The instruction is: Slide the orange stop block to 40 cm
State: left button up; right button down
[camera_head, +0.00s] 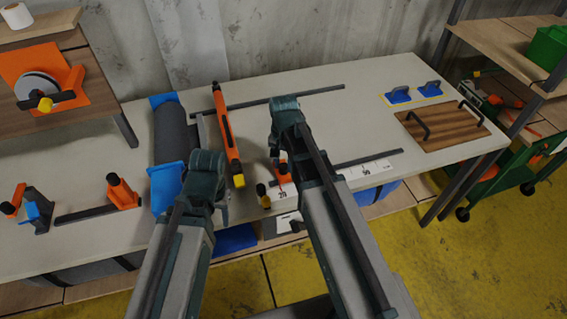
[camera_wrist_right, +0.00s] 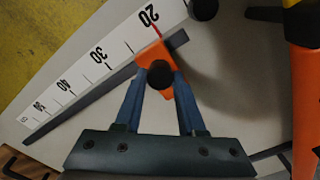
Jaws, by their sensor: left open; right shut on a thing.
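The orange stop block (camera_wrist_right: 150,52) with a dark round knob sits on the dark rail (camera_wrist_right: 100,90) beside the white scale (camera_wrist_right: 90,65), close to its 20 mark. In the head view the block (camera_head: 283,173) shows just left of my right arm. My right gripper (camera_wrist_right: 160,80) is shut on the block, its two blue fingers meeting at the knob. The 40 mark (camera_wrist_right: 64,87) lies further down and left along the scale in the right wrist view.
A grey roll (camera_head: 174,135) with blue holders lies further left. A wooden board with black handles (camera_head: 443,124) lies at the right. The rail right of the block looks clear.

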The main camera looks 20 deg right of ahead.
jog(key=d, duration=2)
jog(key=shift+w, duration=0.35)
jog(key=c, duration=0.5)
grip_release()
jog(key=shift+r, duration=0.15)
notch_tip(320, 180, up, 14)
jog(key=p, duration=1.4)
jog(key=shift+f, duration=0.25)
